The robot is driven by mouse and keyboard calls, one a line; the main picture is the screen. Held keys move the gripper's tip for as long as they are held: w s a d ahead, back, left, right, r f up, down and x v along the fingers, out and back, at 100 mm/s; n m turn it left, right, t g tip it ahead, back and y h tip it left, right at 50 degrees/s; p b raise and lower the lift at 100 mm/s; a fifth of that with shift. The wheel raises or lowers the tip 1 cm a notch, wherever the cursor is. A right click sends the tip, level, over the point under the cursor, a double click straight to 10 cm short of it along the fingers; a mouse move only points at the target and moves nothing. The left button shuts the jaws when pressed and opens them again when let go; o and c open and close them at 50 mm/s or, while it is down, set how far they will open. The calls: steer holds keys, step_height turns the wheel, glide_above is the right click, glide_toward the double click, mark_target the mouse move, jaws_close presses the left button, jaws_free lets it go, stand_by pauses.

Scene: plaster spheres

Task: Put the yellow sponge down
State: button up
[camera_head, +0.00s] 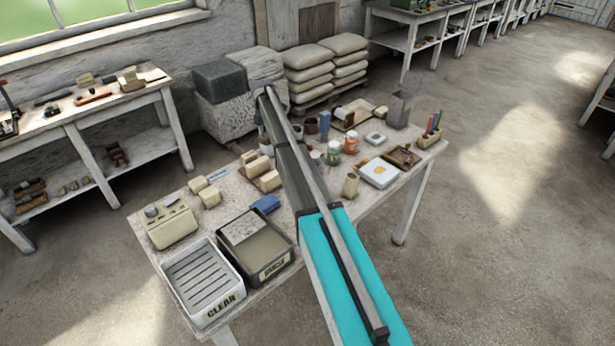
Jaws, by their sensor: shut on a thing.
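My arm crosses the middle of the view, over the work table (170,252). My gripper does not show; it is hidden or out of sight, so I cannot see what it holds. I cannot make out a yellow sponge for certain. Several cream blocks (268,182) lie on the table left of my arm, and I cannot tell if any is a sponge. A blue block, perhaps a sponge (265,204), lies just left of my arm, behind the dark tray.
A white ribbed tray marked CLEAN (228,297) and a dark labelled tray (283,263) stand at the table's front. A cream box (170,224) is at the left. Jars (351,143), a beige cup (351,185) and a white tile (379,172) stand right of my arm.

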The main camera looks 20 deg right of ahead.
steer(key=s+d, duration=0.3)
steer(key=s, duration=1.5)
steer(key=s+d+m+t, duration=0.1)
steer(key=s+d, duration=0.2)
steer(key=s, duration=1.5)
steer(key=shift+s+d+r+p, duration=0.25)
steer(key=shift+s+r+p, duration=0.05)
steer(key=shift+w, duration=0.1)
steer(key=w+f+b, duration=0.2)
steer(key=w, duration=0.2)
steer(key=w+f+b, duration=0.3)
steer(key=w, duration=0.1)
steer(key=w+f+b, duration=0.3)
steer(key=w, duration=0.1)
steer(key=shift+d, duration=0.25)
steer(key=shift+w+f+b, duration=0.5)
